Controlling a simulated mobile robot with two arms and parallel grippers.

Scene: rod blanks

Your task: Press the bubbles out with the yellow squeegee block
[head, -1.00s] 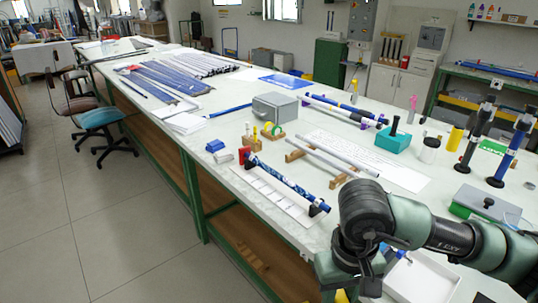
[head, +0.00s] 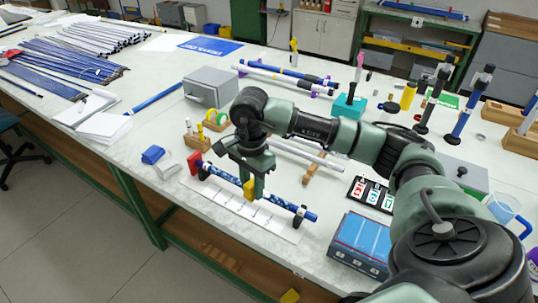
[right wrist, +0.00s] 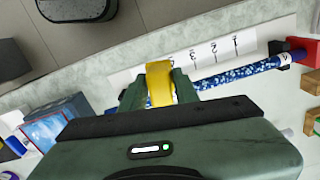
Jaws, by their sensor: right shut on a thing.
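My right gripper (head: 254,186) points down over the rod and is shut on the yellow squeegee block (head: 249,191). In the right wrist view the block (right wrist: 160,83) sits between the two green fingers. The blue patterned rod (head: 279,205) lies across its stands, a red one at the left end and a black one at the right. It also shows in the right wrist view (right wrist: 240,71). The block is at the middle of the rod; I cannot tell whether it touches. Bubbles are too small to make out. My left gripper is not in view.
A white sheet with numbered marks (head: 232,202) lies under the rod. A blue box (head: 360,243) stands to the right near the front edge. Bare table lies in front of the sheet.

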